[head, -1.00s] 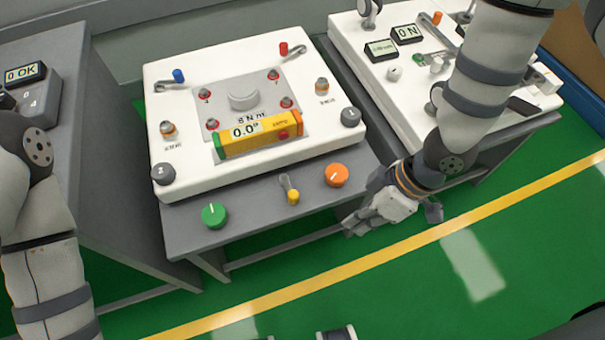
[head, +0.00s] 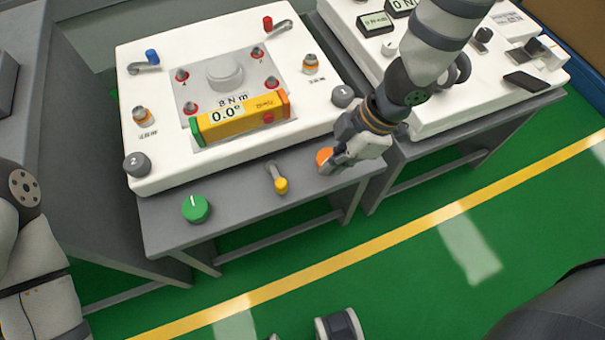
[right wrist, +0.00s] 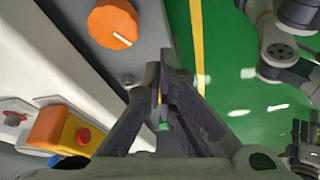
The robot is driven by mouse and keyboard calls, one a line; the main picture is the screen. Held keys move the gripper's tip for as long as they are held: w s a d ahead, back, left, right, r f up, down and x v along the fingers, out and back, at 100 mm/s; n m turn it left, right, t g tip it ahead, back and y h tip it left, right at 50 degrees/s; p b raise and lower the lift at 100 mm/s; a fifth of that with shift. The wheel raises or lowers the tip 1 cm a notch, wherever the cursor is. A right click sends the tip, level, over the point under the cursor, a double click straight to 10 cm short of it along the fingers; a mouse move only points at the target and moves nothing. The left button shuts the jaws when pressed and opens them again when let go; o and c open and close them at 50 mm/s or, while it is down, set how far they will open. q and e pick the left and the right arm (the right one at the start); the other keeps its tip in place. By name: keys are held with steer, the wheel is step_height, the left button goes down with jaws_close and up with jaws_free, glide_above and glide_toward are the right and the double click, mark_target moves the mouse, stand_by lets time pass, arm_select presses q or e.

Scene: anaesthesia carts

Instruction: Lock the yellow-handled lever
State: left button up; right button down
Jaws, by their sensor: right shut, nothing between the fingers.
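The lever with the yellow handle (head: 281,185) is on the grey front ledge in the head view, between the green knob (head: 196,208) and the orange knob (head: 325,158). Its handle points toward the front edge and slightly right. My right gripper (head: 332,168) is shut and empty, beside the orange knob, partly covering it and right of the lever. In the right wrist view the shut fingertips (right wrist: 162,72) are below the orange knob (right wrist: 113,24); the lever is not clearly made out there. My left gripper does not show; only its arm shows at the left.
The white panel (head: 160,178) behind the ledge carries a yellow torque display (head: 240,118), several red-ringed points and small levers. Another white-topped bench (head: 440,118) stands close at the right. Open green floor lies in front.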

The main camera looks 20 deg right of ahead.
mark_target(276, 175)
steer(key=b+x, duration=0.1)
steer(key=x, duration=0.3)
steer(key=shift+f, duration=0.25)
steer(key=a, duration=0.1)
steer(key=w+a, duration=0.1)
steer(key=a, duration=0.1)
steer(key=shift+a+r, duration=0.1)
steer(key=shift+a, duration=0.45)
